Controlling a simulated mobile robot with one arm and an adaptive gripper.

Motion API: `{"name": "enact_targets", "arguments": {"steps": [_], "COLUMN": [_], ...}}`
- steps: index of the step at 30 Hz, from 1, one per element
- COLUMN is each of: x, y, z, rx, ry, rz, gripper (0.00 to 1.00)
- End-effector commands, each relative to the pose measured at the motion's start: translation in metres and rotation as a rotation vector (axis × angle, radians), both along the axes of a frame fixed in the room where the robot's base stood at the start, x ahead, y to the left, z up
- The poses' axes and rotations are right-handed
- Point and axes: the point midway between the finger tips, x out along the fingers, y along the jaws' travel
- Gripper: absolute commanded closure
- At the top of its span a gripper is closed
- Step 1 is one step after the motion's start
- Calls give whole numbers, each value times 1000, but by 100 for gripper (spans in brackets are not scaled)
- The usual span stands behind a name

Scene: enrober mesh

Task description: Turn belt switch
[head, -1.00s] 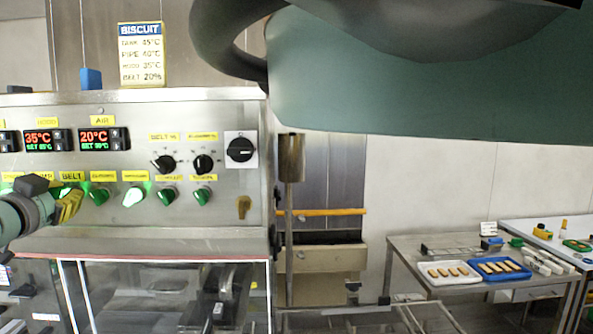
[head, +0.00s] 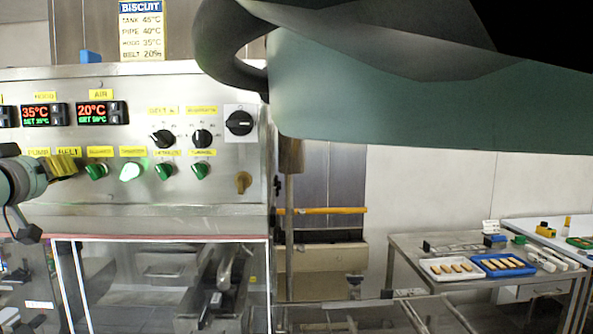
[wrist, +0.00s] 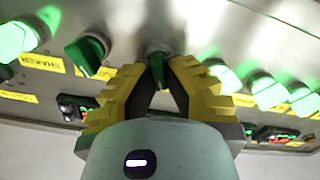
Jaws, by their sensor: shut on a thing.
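My gripper (head: 70,164) is at the belt label (head: 67,153) on the steel control panel, at the left of the head view. It covers the belt switch there. In the wrist view, my gripper's yellow stepped fingers (wrist: 157,72) are shut on the belt switch (wrist: 157,50). Only its collar and a dark part of its knob show between the tips, and it is not seen lit.
A lit green switch (head: 130,171) and unlit green switches (head: 165,170) continue along the row. Black dials (head: 202,138) and temperature displays (head: 97,112) sit above. Glass-fronted machinery is below. A table with a white tray (head: 424,262) and a blue tray (head: 528,267) stands at right.

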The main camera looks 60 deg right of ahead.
Motion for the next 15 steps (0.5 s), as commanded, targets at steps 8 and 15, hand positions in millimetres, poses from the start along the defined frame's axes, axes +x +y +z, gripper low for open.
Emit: {"name": "enact_targets", "arguments": {"steps": [8,15], "x": [1,1], "y": [0,0], "z": [-3,-3], "rx": [-63,-79], "ry": [92,113], "rz": [-1,-1], "gripper": [100,100]}}
